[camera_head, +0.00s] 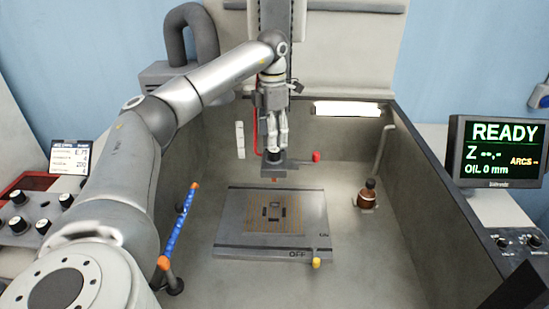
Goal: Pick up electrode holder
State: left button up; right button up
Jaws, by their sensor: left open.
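My left arm reaches in from the left, and its left gripper (277,144) points down at the back middle of the grey tank. The gripper is open, with its fingertips at or just above a small dark round piece (274,156). This piece sits on a grey bar at the machine's column and looks like the electrode holder, though I cannot be sure. A small orange-brown tip shows under it. I cannot tell whether the fingers touch it. My right gripper is not in view.
Below lies a grey plate (230,235) with a slatted square, marked OFF, with a yellow knob (316,262). A blue tube (181,225) with orange ends stands at left, a brown bottle (367,198) at right. Tank walls (440,190) enclose the area. A READY monitor (497,150) stands outside.

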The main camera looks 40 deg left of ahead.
aim_at(274, 151)
pick_arm(q)
jog(key=shift+f, duration=0.35)
jog(key=f+p, duration=0.2)
jog(key=f, duration=0.1)
jog(key=f+p, duration=0.1)
jog(key=shift+w+d+f, duration=0.1)
jog(key=shift+w+f, duration=0.15)
jog(key=shift+f, duration=0.45)
grip_shut()
jog(key=shift+r, duration=0.1)
